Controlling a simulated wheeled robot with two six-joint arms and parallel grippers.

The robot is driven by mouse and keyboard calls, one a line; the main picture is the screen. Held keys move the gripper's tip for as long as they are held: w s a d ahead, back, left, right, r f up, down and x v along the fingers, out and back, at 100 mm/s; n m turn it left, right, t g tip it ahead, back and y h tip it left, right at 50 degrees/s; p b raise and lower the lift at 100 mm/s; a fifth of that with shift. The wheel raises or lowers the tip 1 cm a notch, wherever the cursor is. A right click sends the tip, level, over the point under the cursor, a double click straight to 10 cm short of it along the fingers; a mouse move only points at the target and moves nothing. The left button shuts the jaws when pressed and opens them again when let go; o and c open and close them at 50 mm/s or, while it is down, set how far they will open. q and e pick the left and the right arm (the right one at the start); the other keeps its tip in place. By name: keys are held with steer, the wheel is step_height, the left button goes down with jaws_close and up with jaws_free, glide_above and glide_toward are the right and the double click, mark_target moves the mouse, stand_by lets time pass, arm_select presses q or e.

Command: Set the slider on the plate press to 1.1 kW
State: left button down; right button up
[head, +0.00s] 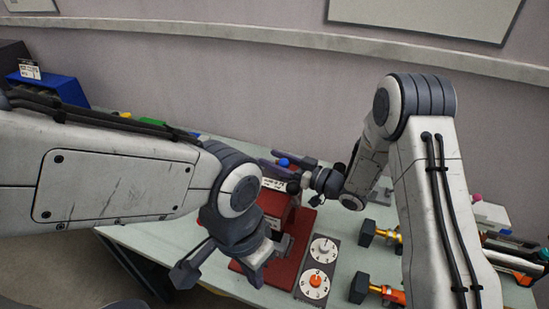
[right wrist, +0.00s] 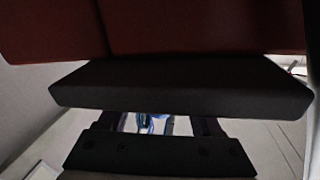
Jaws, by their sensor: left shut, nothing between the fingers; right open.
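The plate press (head: 273,222) is a dark red machine on the pale green table, with a white label (head: 273,184) on its upper part and a red base. My arms hide much of it, and I cannot make out a slider scale. A blue ball knob (head: 284,162) shows at its top. My right gripper (head: 272,158) is open around or beside this knob; contact is unclear. My left gripper (head: 257,273) is shut and empty, low in front of the press. In the right wrist view, a dark red body (right wrist: 200,28) and a dark bar (right wrist: 180,85) fill the upper part.
A panel with a grey-knob dial (head: 323,250) and an orange-knob dial (head: 314,283) lies right of the press. Orange-and-black fittings (head: 385,293) lie farther right. A blue bin (head: 52,88) stands at the far left. The wall (head: 230,80) is behind the table.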

jaws_close()
stand_by(1.4)
